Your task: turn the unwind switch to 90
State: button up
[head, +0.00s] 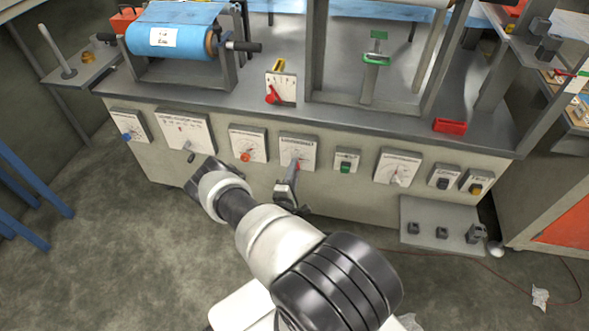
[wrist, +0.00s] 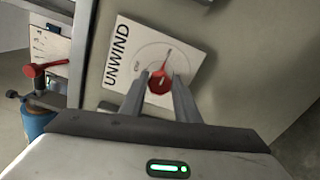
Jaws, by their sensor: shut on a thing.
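The unwind switch is a red knob with a narrow pointer; in the wrist view the knob (wrist: 159,84) sits between my two fingertips. Its pointer points up and slightly right in that picture. Its white panel (wrist: 182,38) reads UNWIND, turned sideways, with a curved scale whose small marks I cannot read. In the head view the panel (head: 298,146) is on the front of the grey machine, and my gripper (head: 294,172) reaches it from below, partly hiding the knob. My gripper (wrist: 162,78) is shut on the knob.
A white dial panel (head: 398,167) is farther right. A low shelf (head: 418,211) juts out at the lower right. The floor in front is mostly clear.

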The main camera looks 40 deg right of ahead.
dwell(0.4)
jog(key=o, duration=1)
jog(key=shift+o, duration=0.2)
jog(key=shift+a, duration=0.15)
